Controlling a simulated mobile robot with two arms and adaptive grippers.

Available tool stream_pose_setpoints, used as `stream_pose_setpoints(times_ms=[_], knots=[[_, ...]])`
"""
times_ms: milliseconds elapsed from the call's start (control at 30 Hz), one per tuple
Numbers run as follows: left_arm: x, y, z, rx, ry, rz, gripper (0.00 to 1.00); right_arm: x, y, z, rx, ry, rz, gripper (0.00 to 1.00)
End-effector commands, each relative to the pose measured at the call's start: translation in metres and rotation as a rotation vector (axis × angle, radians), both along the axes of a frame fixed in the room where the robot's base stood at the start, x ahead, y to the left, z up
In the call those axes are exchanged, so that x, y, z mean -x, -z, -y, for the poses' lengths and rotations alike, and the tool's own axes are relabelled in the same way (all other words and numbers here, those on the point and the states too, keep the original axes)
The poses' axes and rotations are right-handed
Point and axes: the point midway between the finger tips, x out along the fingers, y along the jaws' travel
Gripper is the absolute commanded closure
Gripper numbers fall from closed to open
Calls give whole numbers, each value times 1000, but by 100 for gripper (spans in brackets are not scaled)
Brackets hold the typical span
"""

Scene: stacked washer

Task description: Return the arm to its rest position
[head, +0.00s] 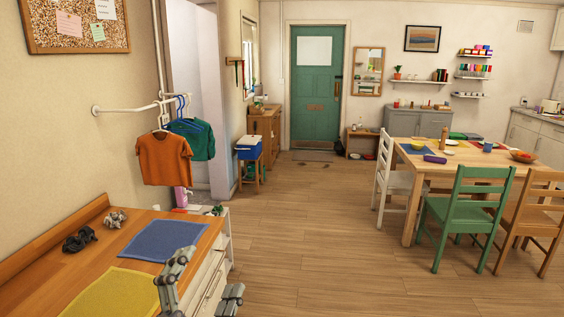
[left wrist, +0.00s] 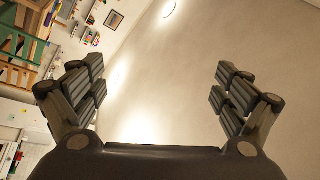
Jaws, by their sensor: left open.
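My left gripper (head: 207,279) shows at the bottom of the head view, in front of the wooden counter's right edge. Its two grey fingers are spread apart and hold nothing. In the left wrist view the same gripper (left wrist: 159,88) is open, with only a plain pale surface behind the gap. The rest of my left arm is out of the head view. My right gripper is in neither view.
The wooden counter (head: 128,230) carries a blue mat (head: 162,240), a yellow mat (head: 112,294) and small dark bundles. Shirts (head: 165,158) hang from a wall rail above it. A dining table (head: 470,164) with chairs stands right. Floor (head: 310,220) between is clear.

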Motion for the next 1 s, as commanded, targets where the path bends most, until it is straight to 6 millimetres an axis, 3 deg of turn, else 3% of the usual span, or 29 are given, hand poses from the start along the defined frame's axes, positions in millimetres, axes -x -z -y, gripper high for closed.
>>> stream_pose_setpoints(times_ms=[33, 167, 267, 400, 600, 800, 1000], knots=[[-1, 26, -19, 78, -62, -116, 7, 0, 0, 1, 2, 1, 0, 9], [12, 100, -61, 255, -211, -423, 7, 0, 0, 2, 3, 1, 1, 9], [40, 162, -81, 370, -315, -671, 7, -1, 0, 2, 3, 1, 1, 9], [98, 236, -92, 488, -431, -1000, 7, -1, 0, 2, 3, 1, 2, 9], [181, 294, -87, 577, -530, -1355, 7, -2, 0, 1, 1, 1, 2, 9], [259, 322, -74, 620, -589, -1645, 7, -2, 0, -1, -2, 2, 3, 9], [241, 391, -73, 607, -596, -1652, 7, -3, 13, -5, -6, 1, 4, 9]])
